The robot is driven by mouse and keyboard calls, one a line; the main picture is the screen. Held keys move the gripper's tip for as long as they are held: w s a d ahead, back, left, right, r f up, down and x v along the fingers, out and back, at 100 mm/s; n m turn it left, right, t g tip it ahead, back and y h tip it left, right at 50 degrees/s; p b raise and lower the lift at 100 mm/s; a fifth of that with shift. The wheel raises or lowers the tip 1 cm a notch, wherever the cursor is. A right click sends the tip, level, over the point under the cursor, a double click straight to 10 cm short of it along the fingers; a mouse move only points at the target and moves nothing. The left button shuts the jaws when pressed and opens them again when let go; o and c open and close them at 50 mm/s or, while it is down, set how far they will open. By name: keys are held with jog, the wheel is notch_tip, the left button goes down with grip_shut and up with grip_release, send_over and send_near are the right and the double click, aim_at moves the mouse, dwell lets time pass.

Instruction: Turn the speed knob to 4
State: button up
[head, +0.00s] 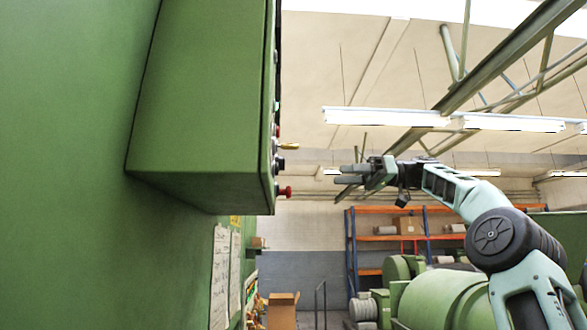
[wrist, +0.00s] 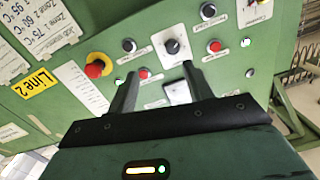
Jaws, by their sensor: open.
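The green control box (head: 200,110) hangs at the left in the head view, seen from its side, with its knobs edge-on. In the wrist view its panel (wrist: 65,105) faces me, tilted. A black knob on a square white dial plate (wrist: 160,38) sits at upper middle; it may be the speed knob, but its scale and setting are too small to read. Smaller black knobs (wrist: 129,45) (wrist: 208,11) sit on either side. My gripper (head: 350,174) is open and empty, apart from the panel. Its fingers (wrist: 160,70) point at the panel, below the dial-plate knob.
A red emergency button (wrist: 97,66) on yellow sticks out at the left. Red buttons (wrist: 143,73) (wrist: 214,46) and a white meter (wrist: 177,91) sit near the fingers. A shelf rack (head: 385,238) and green machines (head: 445,298) stand behind. Air between gripper and box is clear.

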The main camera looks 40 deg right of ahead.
jog(key=s+d+r+n, duration=0.1)
jog(key=s+d+r, duration=0.1)
jog(key=s, duration=0.1)
jog(key=p, duration=0.4)
send_near(280, 164)
jog(key=w+a, duration=0.4)
jog(key=shift+w+a+r+y, duration=0.1)
jog(key=shift+w+a+y, duration=0.2)
jog(key=shift+w+a, duration=0.2)
jog(key=c, duration=1)
